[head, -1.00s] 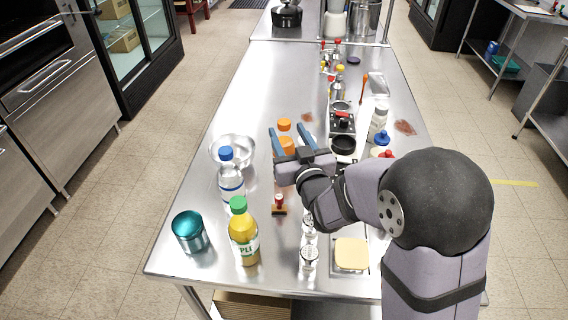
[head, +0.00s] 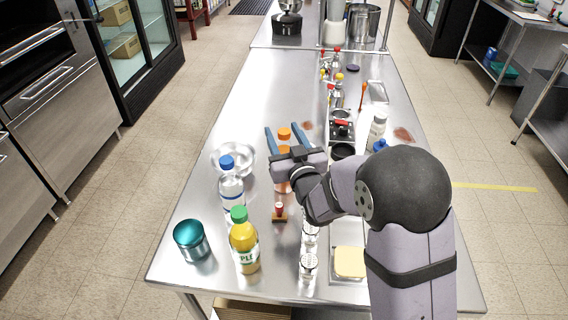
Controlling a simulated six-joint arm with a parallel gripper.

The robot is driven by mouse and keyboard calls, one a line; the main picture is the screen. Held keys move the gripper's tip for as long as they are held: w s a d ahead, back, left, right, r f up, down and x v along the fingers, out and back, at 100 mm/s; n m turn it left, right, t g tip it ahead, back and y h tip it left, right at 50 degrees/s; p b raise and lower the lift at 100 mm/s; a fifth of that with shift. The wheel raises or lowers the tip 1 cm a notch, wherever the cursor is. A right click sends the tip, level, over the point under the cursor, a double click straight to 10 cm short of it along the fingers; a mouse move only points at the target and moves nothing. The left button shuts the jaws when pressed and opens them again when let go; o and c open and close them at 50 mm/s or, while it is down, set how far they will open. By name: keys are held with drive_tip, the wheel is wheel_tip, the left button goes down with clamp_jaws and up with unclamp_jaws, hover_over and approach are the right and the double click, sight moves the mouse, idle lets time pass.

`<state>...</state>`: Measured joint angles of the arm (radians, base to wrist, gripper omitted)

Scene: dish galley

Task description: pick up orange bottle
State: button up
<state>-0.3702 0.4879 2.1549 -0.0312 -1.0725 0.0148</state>
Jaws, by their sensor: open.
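The orange bottle (head: 284,134) stands on the steel table, with its orange cap uppermost. Part of its body is hidden behind my gripper (head: 284,132). My gripper is open, with one blue finger on the left of the bottle and the other on the right near its top. Whether either finger touches the bottle cannot be told from this view.
A clear bottle with a blue cap (head: 231,183), a juice bottle with a green cap (head: 244,245) and a teal canister (head: 191,240) stand at the front left. A metal bowl (head: 217,160) is left of my gripper. A small stamp (head: 279,212) stands in front.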

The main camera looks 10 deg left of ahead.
drive_tip(key=shift+p+x, duration=0.6)
drive_tip(key=shift+x, duration=1.15)
clamp_jaws()
drive_tip(key=shift+r, duration=0.15)
